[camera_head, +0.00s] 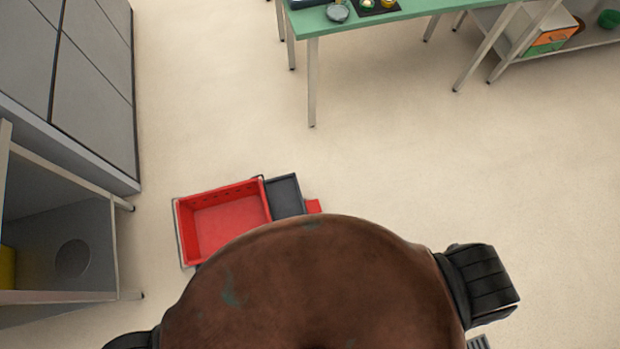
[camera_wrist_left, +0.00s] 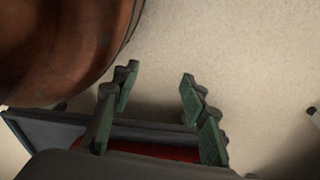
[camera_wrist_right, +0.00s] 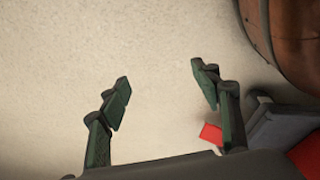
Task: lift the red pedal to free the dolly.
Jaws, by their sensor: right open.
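The red pedal (camera_head: 313,206) is a small red tab at the right end of the dark grey dolly (camera_head: 286,194) on the floor. A red crate (camera_head: 225,220) stands at the dolly's left part. In the right wrist view the pedal (camera_wrist_right: 211,133) shows beside the right-hand finger, with the dolly (camera_wrist_right: 275,128) behind it. My right gripper (camera_wrist_right: 162,78) is open and empty over the floor; whether it touches the pedal is unclear. My left gripper (camera_wrist_left: 160,78) is open and empty, with the red crate (camera_wrist_left: 150,149) partly hidden behind it. Both grippers are hidden in the head view.
A green-topped table (camera_head: 400,14) with small items stands at the back. A shelf (camera_head: 590,42) with boxes is at the back right. Grey cabinets (camera_head: 85,85) and a lower rack (camera_head: 60,295) line the left. The middle and right floor (camera_head: 450,150) is clear.

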